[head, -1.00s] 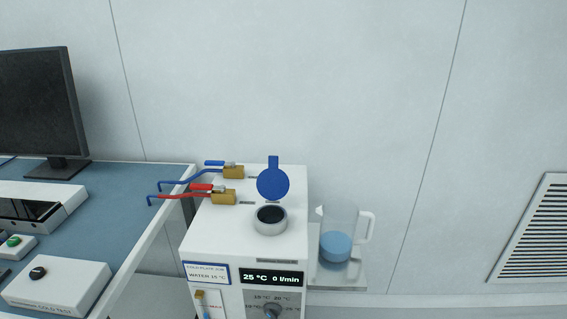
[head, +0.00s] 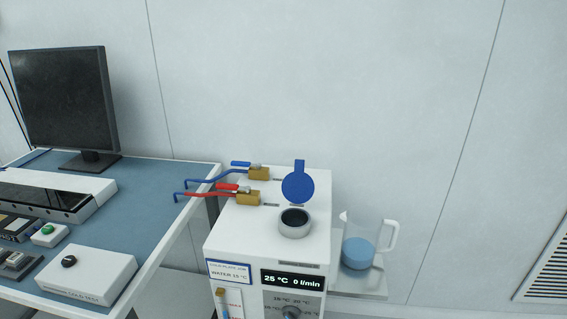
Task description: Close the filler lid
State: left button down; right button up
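The blue filler lid (head: 298,186) stands open, upright behind the filler neck (head: 295,222), with its tab pointing up. The neck is a short grey ring with a dark opening on top of the white chiller unit (head: 253,225). The chiller's display reads 25 °C and 0 l/min. Neither of my grippers is in the head view.
Two brass valves (head: 258,173) with blue and red handles and hoses sit on the chiller's left. A jug (head: 370,240) with blue liquid stands on a side shelf at right. A blue-topped bench (head: 150,200) with a monitor (head: 65,100) is at left.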

aim_at(298, 187)
jog(key=i+l+u, duration=0.3)
jog(key=l, duration=0.2)
jog(key=l+u, duration=0.3)
jog(key=l, duration=0.2)
jog(key=i+l+u, duration=0.1)
jog(key=l+u, duration=0.25)
jog(key=l, duration=0.25)
